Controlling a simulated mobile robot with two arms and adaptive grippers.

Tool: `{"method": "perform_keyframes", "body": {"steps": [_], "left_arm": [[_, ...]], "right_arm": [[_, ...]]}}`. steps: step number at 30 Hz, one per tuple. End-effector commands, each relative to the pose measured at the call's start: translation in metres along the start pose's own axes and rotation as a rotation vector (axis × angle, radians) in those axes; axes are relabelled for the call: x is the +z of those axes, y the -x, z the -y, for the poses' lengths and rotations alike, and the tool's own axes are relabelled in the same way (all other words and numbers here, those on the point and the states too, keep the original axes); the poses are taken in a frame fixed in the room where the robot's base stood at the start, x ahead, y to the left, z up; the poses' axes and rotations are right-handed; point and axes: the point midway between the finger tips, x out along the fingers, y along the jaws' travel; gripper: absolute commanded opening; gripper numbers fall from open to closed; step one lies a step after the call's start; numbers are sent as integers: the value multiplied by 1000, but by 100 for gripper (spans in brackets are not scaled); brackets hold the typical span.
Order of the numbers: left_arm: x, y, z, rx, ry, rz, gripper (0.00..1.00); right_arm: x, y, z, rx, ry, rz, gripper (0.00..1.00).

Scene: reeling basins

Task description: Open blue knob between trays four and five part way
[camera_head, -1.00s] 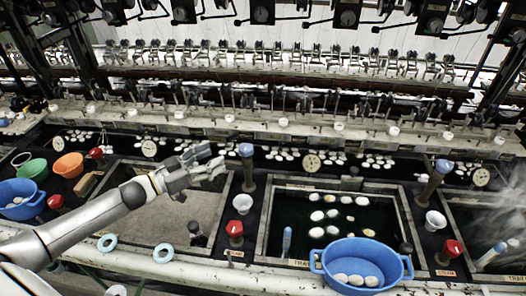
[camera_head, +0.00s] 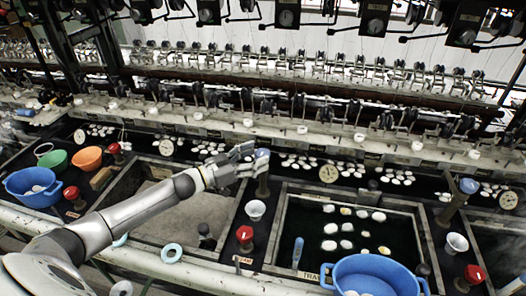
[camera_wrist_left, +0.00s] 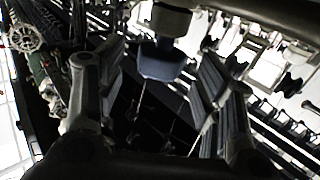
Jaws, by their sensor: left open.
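A blue knob (camera_head: 262,155) sits on a brown post at the divider between the left tray (camera_head: 165,222) and the water-filled tray (camera_head: 290,240) with pale cocoons. The tray numbers are not readable. My left gripper (camera_head: 248,160) reaches in from the left, right by this knob, and is open. In the left wrist view the blue knob (camera_wrist_left: 160,62) shows between the spread fingers (camera_wrist_left: 158,100). Whether a finger touches it I cannot tell. A second blue knob (camera_head: 468,186) stands on a post farther right. My right gripper is not in view.
A red knob (camera_head: 245,234) and a white cup (camera_head: 256,209) stand on the same divider, nearer. A blue basin (camera_head: 372,268) sits at the front. Green (camera_head: 55,160) and orange (camera_head: 88,158) bowls are at the left. Reeling machinery runs along the back.

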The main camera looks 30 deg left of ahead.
Motion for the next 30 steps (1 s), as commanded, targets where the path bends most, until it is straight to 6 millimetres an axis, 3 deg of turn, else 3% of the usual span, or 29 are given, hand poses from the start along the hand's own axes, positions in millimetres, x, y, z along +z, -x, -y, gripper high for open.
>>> {"method": "perform_keyframes", "body": {"steps": [7, 19, 30], "left_arm": [[-1, -26, 0, -1, 1, -2, 61], [0, -32, 0, 0, 0, 0, 61], [0, -32, 0, 0, 0, 0, 15]], "right_arm": [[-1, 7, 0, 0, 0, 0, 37], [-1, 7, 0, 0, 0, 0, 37], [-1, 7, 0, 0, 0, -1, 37]]}}
